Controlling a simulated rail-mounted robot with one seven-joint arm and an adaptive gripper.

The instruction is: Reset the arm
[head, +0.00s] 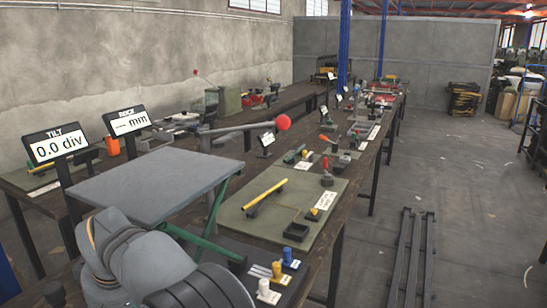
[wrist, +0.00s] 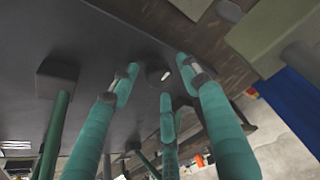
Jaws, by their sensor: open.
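My gripper (wrist: 160,80) shows in the wrist view with its teal fingers spread apart and nothing between them. Past the fingertips is a dark grey surface (wrist: 130,35) with a black block (wrist: 57,80) and green legs on it; I cannot tell whether the fingers touch it. In the head view, grey rounded links of my arm fill the lower left, in front of a flat grey platform (head: 155,183) on green legs. My gripper itself does not show in the head view.
A lever with a red ball (head: 283,122) reaches out behind the platform. Two displays stand at left, one reading TILT 0.0 div (head: 57,145). A green mat (head: 245,222) holds a yellow-handled tool (head: 266,196). Dark rails (head: 408,255) lie on the floor at right.

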